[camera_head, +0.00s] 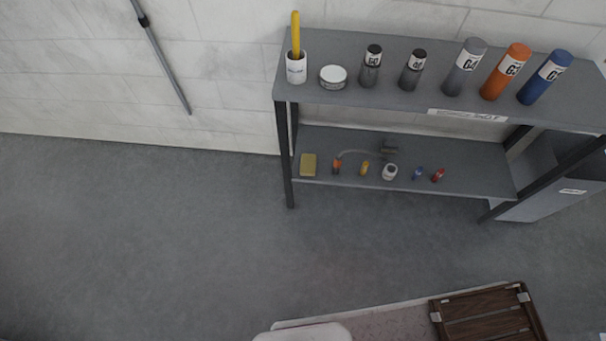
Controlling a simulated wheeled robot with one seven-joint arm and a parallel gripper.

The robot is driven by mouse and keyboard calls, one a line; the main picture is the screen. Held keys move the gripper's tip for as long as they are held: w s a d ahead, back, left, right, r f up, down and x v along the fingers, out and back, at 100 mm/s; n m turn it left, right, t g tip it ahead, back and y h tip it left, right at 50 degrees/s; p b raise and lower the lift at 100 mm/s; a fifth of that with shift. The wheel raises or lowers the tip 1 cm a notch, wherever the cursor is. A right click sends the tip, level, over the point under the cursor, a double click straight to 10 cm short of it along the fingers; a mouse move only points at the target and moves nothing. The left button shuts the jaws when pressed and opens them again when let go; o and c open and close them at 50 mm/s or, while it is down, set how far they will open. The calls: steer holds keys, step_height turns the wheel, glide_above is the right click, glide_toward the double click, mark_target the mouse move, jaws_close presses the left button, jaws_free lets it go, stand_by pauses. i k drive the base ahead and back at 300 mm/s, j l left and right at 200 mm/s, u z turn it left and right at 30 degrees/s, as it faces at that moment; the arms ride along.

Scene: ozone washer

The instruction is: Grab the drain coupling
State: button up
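I cannot tell for sure which item is the drain coupling. Several small items stand on the lower shelf (460,182) of the grey rack. A short white round piece with a dark middle (390,172) stands near its centre. A dark grey block-like fitting (389,150) lies behind that piece, and a thin grey hose (358,153) runs left from it. To the left are a small orange and dark piece (337,167) and a small yellow piece (364,168). To the right are a blue piece (417,173) and a red piece (438,175). My gripper is not in view.
The upper shelf (330,45) overhangs, holding several bottles (505,72), a white tin (333,77) and a cup (296,68). A yellow block (308,165) sits at the lower shelf's left end. A slatted wooden piece (488,318) is at bottom right. The left floor (130,230) is clear.

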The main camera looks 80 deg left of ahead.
mark_target(336, 168)
steer(key=i+u, duration=0.1)
steer(key=u, duration=3.3)
steer(key=k+j+z, duration=0.1)
steer(key=z, duration=0.35)
steer(key=k+j+z, duration=0.1)
steer(key=j+z, duration=0.15)
steer(key=z, duration=0.15)
steer(key=k+j+z, duration=0.1)
steer(key=z, duration=0.35)
